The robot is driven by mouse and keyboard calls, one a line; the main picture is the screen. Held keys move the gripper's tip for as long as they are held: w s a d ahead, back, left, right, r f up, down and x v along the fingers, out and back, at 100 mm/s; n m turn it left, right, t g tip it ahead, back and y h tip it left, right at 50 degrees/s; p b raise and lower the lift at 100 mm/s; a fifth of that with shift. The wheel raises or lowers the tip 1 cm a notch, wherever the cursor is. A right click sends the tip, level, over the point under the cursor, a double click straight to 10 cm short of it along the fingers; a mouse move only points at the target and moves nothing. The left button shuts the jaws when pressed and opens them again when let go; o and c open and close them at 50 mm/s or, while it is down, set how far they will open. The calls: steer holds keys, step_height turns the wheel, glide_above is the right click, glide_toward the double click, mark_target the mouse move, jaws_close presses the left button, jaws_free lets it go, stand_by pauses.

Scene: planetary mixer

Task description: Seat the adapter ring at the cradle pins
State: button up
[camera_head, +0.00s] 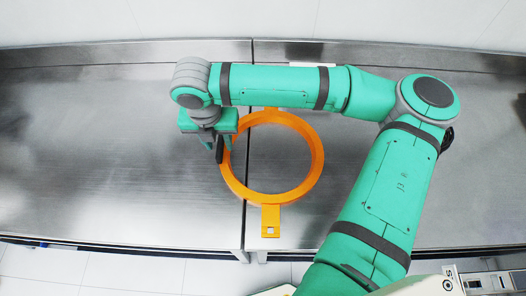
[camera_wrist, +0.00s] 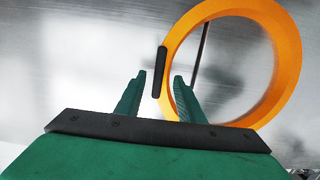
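The adapter ring is a large orange ring (camera_head: 315,157) with a flat tab with a small hole at its near side. It lies flat across the seam of the metal worktop, and its far edge is partly hidden by my arm. It also shows in the wrist view (camera_wrist: 289,55). My gripper (camera_head: 222,148) is at the ring's left edge. In the wrist view its two green fingers (camera_wrist: 160,78) are apart. A dark upright bar (camera_wrist: 160,60) shows between and beyond the fingertips, beside the ring's left edge; I cannot tell if they touch. No cradle pins are visible.
The steel worktop (camera_head: 100,160) is clear to the left of the ring. A raised back edge (camera_head: 120,52) runs along the wall. A narrow seam (camera_head: 249,215) divides the worktop beneath the ring. White tiled floor (camera_head: 110,270) lies in front.

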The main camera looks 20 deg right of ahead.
mark_target(219, 145)
steer(key=shift+w+f, duration=0.25)
steer(key=shift+f, duration=0.85)
steer(key=shift+w+f, duration=0.25)
steer(key=shift+f, duration=0.8)
steer(key=shift+w+d, duration=0.1)
jaws_close()
steer(key=shift+a, duration=0.25)
steer(key=shift+d, duration=0.25)
steer(key=shift+a, duration=0.15)
